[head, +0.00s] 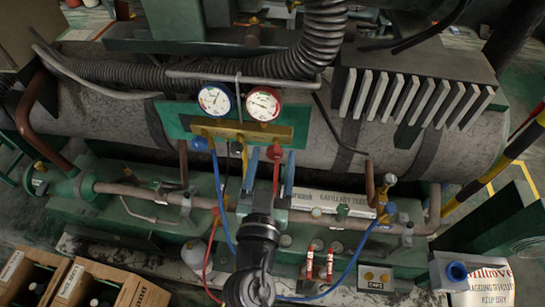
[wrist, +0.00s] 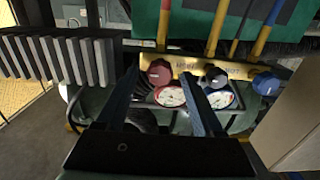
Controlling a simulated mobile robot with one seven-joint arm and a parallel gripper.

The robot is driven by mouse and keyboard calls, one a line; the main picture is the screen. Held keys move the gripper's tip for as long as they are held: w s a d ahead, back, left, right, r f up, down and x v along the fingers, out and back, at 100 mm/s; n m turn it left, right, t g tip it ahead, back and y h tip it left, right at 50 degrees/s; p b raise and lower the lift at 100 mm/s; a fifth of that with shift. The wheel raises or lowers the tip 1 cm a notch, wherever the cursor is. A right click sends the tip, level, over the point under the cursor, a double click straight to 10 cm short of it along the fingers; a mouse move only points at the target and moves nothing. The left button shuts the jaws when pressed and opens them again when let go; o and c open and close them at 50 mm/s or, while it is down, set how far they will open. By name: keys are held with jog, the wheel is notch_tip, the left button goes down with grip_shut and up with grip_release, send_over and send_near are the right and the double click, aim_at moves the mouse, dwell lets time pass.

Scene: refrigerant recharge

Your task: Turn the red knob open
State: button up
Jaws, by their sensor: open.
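The red knob (head: 274,152) sits at the right end of the brass manifold bar (head: 222,130), below the red-rimmed gauge (head: 263,104). My gripper (head: 271,160) is open, with one finger on each side of the red knob in the picture. In the wrist view, the red knob (wrist: 159,72) shows between the two fingertips of my gripper (wrist: 160,78), with a gap on both sides. I cannot tell how deep the fingers reach around it. The black knob (wrist: 215,77) is just right of the right finger, and the blue knob (wrist: 266,83) is farther right.
The blue-rimmed gauge (head: 215,99) is beside the red one. Red, blue and yellow hoses hang below the manifold. A corrugated black hose (head: 323,45) and a finned block (head: 415,90) lie behind. Cardboard boxes (head: 95,285) with bottles stand front left.

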grip_shut()
dwell(0.3)
jog(key=shift+n, duration=0.4)
jog(key=n, duration=0.3)
jog(key=shift+n+b, duration=0.3)
jog(key=shift+n, duration=0.1)
jog(key=n, duration=0.5)
jog(key=shift+a, duration=0.1)
jog(key=n+p, duration=0.1)
jog(key=n, duration=0.4)
jog(key=shift+f+n, duration=0.1)
jog(key=shift+n, duration=0.3)
jog(key=n, duration=0.4)
jog(key=shift+f+n+p, duration=0.1)
jog(key=shift+n+p, duration=0.3)
